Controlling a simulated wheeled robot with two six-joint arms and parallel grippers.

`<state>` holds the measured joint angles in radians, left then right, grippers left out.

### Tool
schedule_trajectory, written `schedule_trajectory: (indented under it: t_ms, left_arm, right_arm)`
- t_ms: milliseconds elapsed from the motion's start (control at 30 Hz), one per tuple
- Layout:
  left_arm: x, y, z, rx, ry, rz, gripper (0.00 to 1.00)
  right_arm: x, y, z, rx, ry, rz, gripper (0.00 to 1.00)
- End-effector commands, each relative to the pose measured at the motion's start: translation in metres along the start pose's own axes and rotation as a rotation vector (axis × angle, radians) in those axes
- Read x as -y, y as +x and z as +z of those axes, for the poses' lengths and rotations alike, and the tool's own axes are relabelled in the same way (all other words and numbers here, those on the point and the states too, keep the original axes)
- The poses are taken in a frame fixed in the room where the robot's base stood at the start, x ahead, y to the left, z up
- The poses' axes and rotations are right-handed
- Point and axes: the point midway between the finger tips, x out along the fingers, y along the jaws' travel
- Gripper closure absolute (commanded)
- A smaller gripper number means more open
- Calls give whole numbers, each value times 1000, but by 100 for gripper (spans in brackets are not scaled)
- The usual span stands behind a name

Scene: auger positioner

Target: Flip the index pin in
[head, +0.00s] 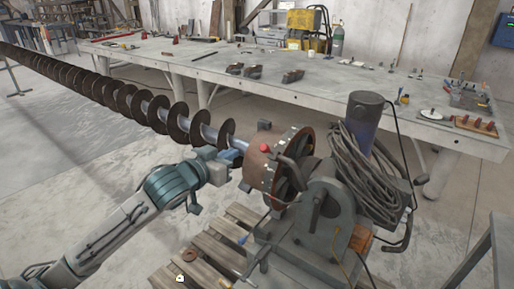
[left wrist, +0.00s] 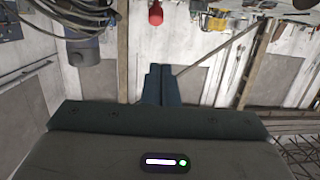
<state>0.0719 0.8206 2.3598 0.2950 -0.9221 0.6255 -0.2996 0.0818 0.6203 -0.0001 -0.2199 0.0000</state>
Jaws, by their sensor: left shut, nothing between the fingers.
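The positioner (head: 312,205) stands on a wooden pallet, with a rusty round chuck (head: 258,172) facing the long auger (head: 150,108). A red round knob (head: 265,148) shows at the chuck's upper rim; it may be the index pin's handle, but the pin itself is not clear. A red knob also shows at the top of the left wrist view (left wrist: 155,14). My left gripper (head: 238,146) is beside the auger shaft, just left of the chuck and the red knob. Its two fingers (left wrist: 160,85) are together and empty, apart from the knob. My right gripper is not in view.
The auger's flighting runs off to the upper left, close above my left arm. A coiled cable (head: 362,175) and a dark cylinder (head: 363,118) are on the positioner's right. A long grey workbench (head: 330,90) with tools stands behind.

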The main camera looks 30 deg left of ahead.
Motion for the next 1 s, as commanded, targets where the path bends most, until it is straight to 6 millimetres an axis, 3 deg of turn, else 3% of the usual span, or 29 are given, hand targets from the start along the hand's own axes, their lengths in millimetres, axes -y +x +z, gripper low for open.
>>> schedule_trajectory:
  t_ms: [133,567,1000]
  left_arm:
    - [-9,-10,-10,-15,5,17,100]
    - [-8,-5,-11,-16,4,15,100]
    - [-10,41,-14,-16,-2,17,100]
  right_arm:
    - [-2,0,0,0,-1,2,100]
    - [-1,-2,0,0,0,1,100]
    - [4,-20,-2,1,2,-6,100]
